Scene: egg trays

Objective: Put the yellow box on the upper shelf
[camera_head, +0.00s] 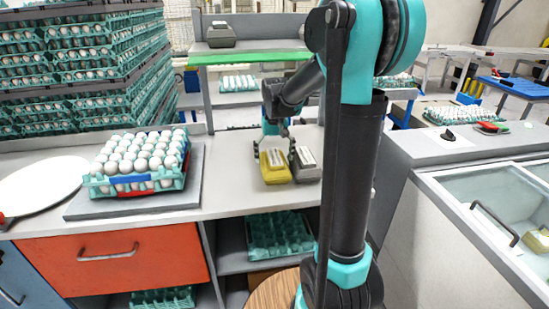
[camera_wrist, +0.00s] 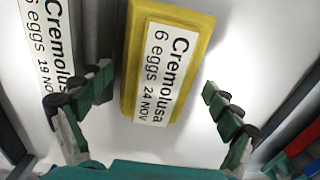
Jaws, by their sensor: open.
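The yellow box (camera_head: 275,167) is an egg box lying on the light counter, in the middle of the head view. In the wrist view the yellow box (camera_wrist: 128,60) has a white label reading "Cremolusa 6 eggs 24 NOV" and lies tilted between the fingers. My gripper (camera_head: 274,145) is over the yellow box, its fingers spread at either side; the wrist view shows the open gripper (camera_wrist: 155,105) with no clear contact. The upper shelf (camera_head: 270,45) is above the counter at the back, with a dark grey box (camera_head: 221,36) on its left part.
A grey box (camera_head: 306,164) with a similar label (camera_wrist: 60,50) stands close on the right of the yellow box. A tray of eggs (camera_head: 97,188) sits on the left of the counter.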

